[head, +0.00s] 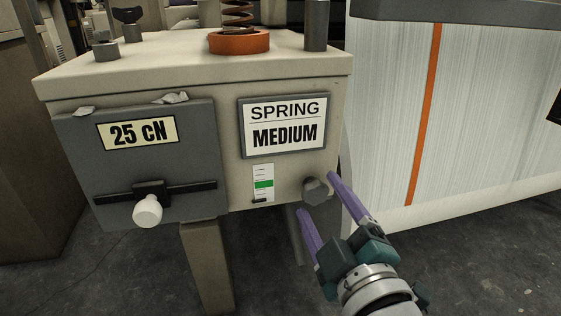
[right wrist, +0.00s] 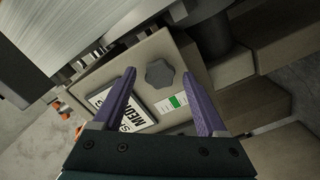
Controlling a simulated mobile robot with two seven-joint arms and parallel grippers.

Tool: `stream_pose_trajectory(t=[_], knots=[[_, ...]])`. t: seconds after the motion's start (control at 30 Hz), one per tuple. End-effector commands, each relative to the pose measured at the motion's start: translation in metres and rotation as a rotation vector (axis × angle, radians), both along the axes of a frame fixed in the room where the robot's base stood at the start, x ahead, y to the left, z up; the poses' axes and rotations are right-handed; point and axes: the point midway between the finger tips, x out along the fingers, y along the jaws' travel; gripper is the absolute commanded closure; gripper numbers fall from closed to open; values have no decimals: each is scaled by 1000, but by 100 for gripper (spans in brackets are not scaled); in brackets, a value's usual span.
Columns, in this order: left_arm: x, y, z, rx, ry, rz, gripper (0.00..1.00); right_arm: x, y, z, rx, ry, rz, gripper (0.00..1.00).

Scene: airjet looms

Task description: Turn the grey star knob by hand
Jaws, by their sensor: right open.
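The grey star knob (head: 316,191) sits at the lower right of the beige box's front face, right of a small scale with a green band. In the right wrist view the knob (right wrist: 160,73) shows whole, ahead of the fingers. My right gripper (head: 318,193) is open, its two purple fingers on either side of the knob in the head view. The right wrist view shows the open fingers (right wrist: 164,86) with the knob a little beyond the tips, apart from them. My left gripper is not in view.
The beige box (head: 190,70) carries a MEDIUM sign (head: 284,125), a grey 25 CN panel (head: 150,185) with a white knob (head: 147,210), and a spring on an orange ring (head: 239,41). A white thread sheet (head: 390,110) with an orange stripe stands close on the right.

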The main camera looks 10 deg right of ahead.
Motion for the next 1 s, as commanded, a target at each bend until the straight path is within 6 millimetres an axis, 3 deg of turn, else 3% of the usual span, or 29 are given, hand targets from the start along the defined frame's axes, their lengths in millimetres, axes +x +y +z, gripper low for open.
stream_pose_trajectory(t=[0.4,0.87,1.0], knots=[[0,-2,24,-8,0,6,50,-46,-2,2,0,2,0,25],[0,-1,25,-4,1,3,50,-54,-2,1,0,1,1,25],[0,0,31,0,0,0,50,-69,-2,1,0,4,0,25]])
